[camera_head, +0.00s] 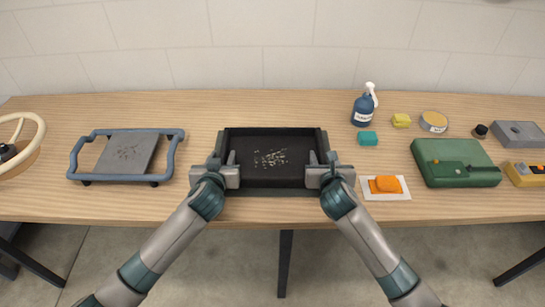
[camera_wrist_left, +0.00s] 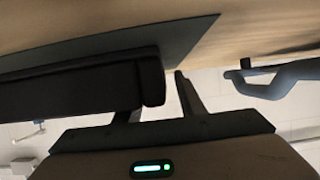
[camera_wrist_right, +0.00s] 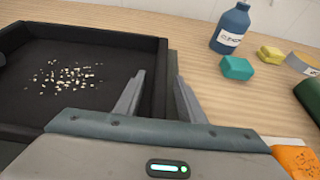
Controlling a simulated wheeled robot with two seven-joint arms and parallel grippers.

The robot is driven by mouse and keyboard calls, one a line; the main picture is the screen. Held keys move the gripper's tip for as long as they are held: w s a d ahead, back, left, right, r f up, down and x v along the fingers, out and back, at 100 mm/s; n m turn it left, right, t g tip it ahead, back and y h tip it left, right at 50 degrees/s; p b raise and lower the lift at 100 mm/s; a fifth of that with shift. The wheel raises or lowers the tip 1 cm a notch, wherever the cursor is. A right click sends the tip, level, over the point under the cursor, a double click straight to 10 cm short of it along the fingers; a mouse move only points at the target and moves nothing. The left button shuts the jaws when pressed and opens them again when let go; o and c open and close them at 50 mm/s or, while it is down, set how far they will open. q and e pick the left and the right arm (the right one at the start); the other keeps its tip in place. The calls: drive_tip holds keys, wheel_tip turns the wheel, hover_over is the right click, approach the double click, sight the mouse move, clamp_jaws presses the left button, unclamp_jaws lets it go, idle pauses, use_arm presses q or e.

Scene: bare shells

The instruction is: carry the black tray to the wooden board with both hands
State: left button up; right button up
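The black tray (camera_head: 275,180) sits on a dark flat sheet (camera_head: 272,192) at the middle of the table, with pale crumbs inside. My left gripper (camera_head: 221,174) is at its left side; in the left wrist view the tray (camera_wrist_left: 80,85) overlaps one finger and the other stands apart from it. My right gripper (camera_head: 328,174) is at its right side; in the right wrist view its open fingers (camera_wrist_right: 158,97) straddle the tray's right wall (camera_wrist_right: 160,75), with gaps showing. I cannot make out a separate wooden board for certain; the tabletop is wood-coloured.
A blue-handled frame with a grey slab (camera_head: 127,152) lies left. A brown object with a cream hose (camera_head: 30,128) is cut off at the left edge. Right are a blue bottle (camera_head: 363,108), teal block (camera_head: 367,139), orange sponge on white (camera_head: 386,184) and green box (camera_head: 455,163).

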use_arm(q)
drive_tip(key=shift+w, duration=0.1)
drive_tip(key=shift+c, duration=0.2)
use_arm(e)
drive_tip(key=shift+w, duration=0.1)
drive_tip(key=shift+c, duration=0.2)
use_arm(q)
clamp_jaws()
use_arm(e)
clamp_jaws()
idle(0.6)
drive_tip(key=shift+r, duration=0.1)
